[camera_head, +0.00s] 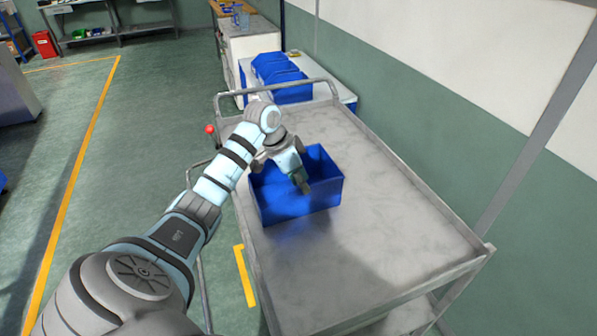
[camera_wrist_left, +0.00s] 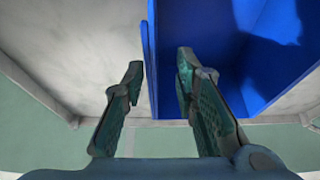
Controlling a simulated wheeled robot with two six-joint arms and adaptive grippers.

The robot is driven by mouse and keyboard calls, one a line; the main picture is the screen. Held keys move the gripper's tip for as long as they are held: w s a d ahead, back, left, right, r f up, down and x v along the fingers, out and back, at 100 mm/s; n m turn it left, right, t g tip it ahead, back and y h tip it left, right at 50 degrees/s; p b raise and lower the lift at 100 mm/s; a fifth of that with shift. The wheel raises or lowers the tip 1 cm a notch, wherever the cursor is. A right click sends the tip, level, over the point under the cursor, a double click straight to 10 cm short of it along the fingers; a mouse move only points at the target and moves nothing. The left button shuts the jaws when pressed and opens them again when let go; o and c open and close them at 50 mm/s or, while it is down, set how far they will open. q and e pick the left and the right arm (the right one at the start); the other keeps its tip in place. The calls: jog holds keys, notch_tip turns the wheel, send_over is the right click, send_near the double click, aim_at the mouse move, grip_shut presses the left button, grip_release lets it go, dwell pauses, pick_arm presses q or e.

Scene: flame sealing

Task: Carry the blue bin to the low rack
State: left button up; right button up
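The blue bin (camera_head: 298,206) stands upright on the grey metal top of a cart. It is open at the top, and nothing shows inside it apart from the gripper in front. My left gripper (camera_head: 302,184) reaches over the bin from the left, fingers pointing down. In the left wrist view the gripper (camera_wrist_left: 158,68) is open, with one finger on each side of a bin wall (camera_wrist_left: 151,65). Gaps show between the wall and both fingers, so it is not gripped. My right gripper is out of view. I cannot tell which thing is the low rack.
The cart top (camera_head: 390,225) is bare right of and in front of the bin. Its raised rail (camera_head: 290,86) runs across the far end. Beyond it, several blue bins (camera_head: 277,70) stand on a white table. A wall (camera_head: 430,110) borders the right; green floor (camera_head: 140,130) lies open left.

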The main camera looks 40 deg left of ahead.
pick_arm(q)
jog(key=f, duration=0.1)
send_over(311, 212)
jog(key=f, duration=0.5)
jog(key=shift+w, duration=0.2)
jog(key=shift+s+a+r, duration=0.1)
jog(key=shift+s, duration=0.1)
jog(key=shift+c, duration=1.4)
grip_shut()
